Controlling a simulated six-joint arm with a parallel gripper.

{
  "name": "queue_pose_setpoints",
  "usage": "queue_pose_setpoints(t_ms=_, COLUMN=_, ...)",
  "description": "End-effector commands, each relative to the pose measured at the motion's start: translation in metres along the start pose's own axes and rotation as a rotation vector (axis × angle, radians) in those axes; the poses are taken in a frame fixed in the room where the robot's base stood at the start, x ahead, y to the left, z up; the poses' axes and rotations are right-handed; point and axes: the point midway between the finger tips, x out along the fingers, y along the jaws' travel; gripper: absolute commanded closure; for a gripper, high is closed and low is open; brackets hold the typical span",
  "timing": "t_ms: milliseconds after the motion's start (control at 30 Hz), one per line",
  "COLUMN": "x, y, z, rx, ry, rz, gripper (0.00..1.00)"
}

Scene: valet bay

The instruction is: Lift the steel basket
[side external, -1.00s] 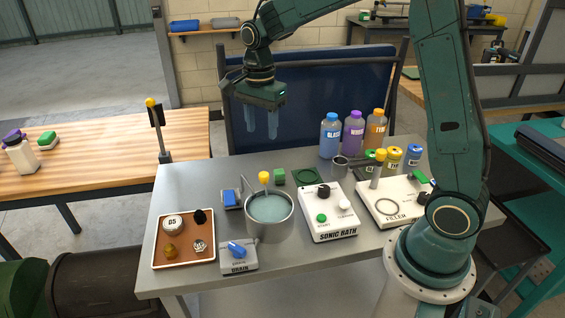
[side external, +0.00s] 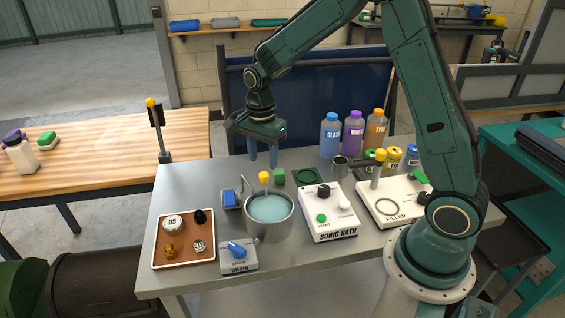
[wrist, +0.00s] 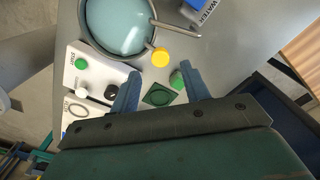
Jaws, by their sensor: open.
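A round steel tank (side external: 270,222) full of pale blue-green liquid stands on the grey metal table. A yellow knob (side external: 264,177) stands up at its back rim and also shows in the wrist view (wrist: 160,57). I cannot make out a separate basket; anything under the liquid is hidden, and I cannot tell whether the knob belongs to one. My gripper (side external: 263,160) points down, open and empty, behind and above the knob. In the wrist view its two blue fingers (wrist: 160,73) are spread apart, with the knob just beyond the gap between their tips.
A green block (side external: 279,177) and dark green pad (side external: 307,176) lie close behind the tank. The sonic bath box (side external: 328,212) is at right, the drain box (side external: 238,257) in front, a blue-switched box (side external: 231,198) and tray (side external: 184,262) at left. Bottles (side external: 353,137) stand back right.

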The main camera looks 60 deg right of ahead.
Motion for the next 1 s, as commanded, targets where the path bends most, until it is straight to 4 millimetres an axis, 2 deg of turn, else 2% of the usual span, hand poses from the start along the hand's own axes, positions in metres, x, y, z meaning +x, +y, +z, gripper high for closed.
queue_pose_setpoints(t_ms=100, x=0.019, y=0.000, z=0.000, rx=0.000, ry=0.000, rz=0.003, gripper=0.54)
queue_pose_setpoints(t_ms=333, x=0.043, y=0.000, z=0.000, rx=0.000, ry=0.000, rz=0.003, gripper=0.54)
queue_pose_setpoints(t_ms=533, x=0.051, y=0.000, z=0.000, rx=-0.001, ry=0.001, rz=0.000, gripper=0.54)
queue_pose_setpoints(t_ms=800, x=0.052, y=0.000, z=0.000, rx=0.000, ry=0.001, rz=0.000, gripper=0.54)
queue_pose_setpoints(t_ms=1000, x=0.051, y=0.000, z=0.000, rx=-0.001, ry=0.001, rz=0.000, gripper=0.93)
